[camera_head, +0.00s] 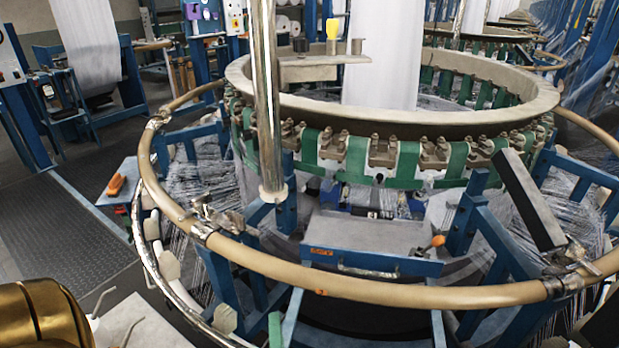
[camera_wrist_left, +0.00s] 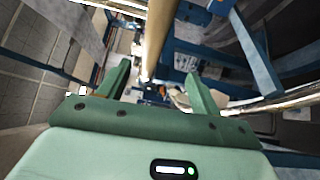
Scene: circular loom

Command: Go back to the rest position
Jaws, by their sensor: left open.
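My left gripper (camera_wrist_left: 157,72) shows in the left wrist view with its two green fingers spread apart. Nothing is clamped between them. A beige tube rail (camera_wrist_left: 158,35) runs beyond the fingers, in line with the gap; I cannot tell how far off it is. In the head view, the curved beige rail (camera_head: 380,295) rings the front of the circular loom (camera_head: 370,125). A gold rounded shape (camera_head: 42,315) fills the bottom left corner, seemingly part of my arm. The left fingers cannot be made out there. My right gripper is not in view.
A steel post (camera_head: 267,95) stands upright at the loom's left front. A blue box with a grey top (camera_head: 365,240) sits inside the rail. A black bar (camera_head: 528,198) leans at the right. Dark ribbed floor (camera_head: 75,230) lies open at the left.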

